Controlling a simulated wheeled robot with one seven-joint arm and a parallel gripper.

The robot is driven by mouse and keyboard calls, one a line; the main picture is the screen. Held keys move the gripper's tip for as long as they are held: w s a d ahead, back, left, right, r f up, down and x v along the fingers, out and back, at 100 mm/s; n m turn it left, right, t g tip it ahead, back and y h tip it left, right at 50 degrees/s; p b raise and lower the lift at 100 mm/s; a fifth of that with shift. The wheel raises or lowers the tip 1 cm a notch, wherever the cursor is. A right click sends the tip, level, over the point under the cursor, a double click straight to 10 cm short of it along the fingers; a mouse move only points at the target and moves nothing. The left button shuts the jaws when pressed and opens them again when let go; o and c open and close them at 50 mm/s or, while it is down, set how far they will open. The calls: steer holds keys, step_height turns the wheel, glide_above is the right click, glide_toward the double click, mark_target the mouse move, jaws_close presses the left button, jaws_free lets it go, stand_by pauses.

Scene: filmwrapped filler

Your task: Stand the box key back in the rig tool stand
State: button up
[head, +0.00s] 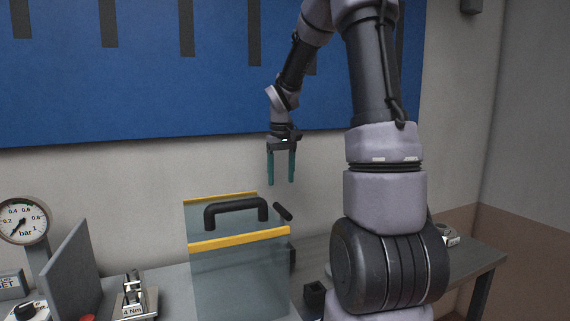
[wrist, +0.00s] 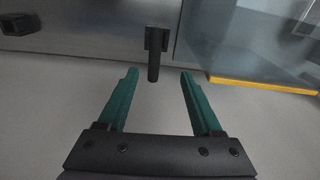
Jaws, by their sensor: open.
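My gripper (head: 281,184) has two teal fingers, apart and empty, pointing down above the bench near the back wall. In the wrist view the open fingers (wrist: 158,78) show with nothing between them. A dark rod-like piece, which seems to be the box key, has a black bar (head: 283,212) below my gripper, behind the clear guard. In the wrist view this black bar (wrist: 153,68) lies just beyond the fingertips, with a squarer dark part behind it. A small black open-topped block (head: 315,297), perhaps the rig tool stand, sits on the bench; it also shows in the wrist view (wrist: 20,25).
A clear guard (head: 240,280) with yellow edges and a black handle (head: 236,209) stands left of the key. A pressure gauge (head: 24,220), a grey upright plate (head: 72,275) and a 4 Nm fixture (head: 134,300) are farther left. My arm blocks part of the right.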

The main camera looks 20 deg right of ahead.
steer(key=s+a+r+m+t+y, duration=0.1)
steer(key=s+a+r+m+t, duration=0.1)
steer(key=s+r, duration=0.5)
steer(key=s+a+r+m+t+y, duration=0.1)
steer(key=s+a+r+t, duration=0.3)
steer(key=s, duration=1.1)
step_height(320, 180, up, 3)
steer(key=shift+a+r+m, duration=0.1)
steer(key=shift+a+m, duration=0.65)
steer(key=shift+m, duration=0.05)
steer(key=shift+t, duration=0.3)
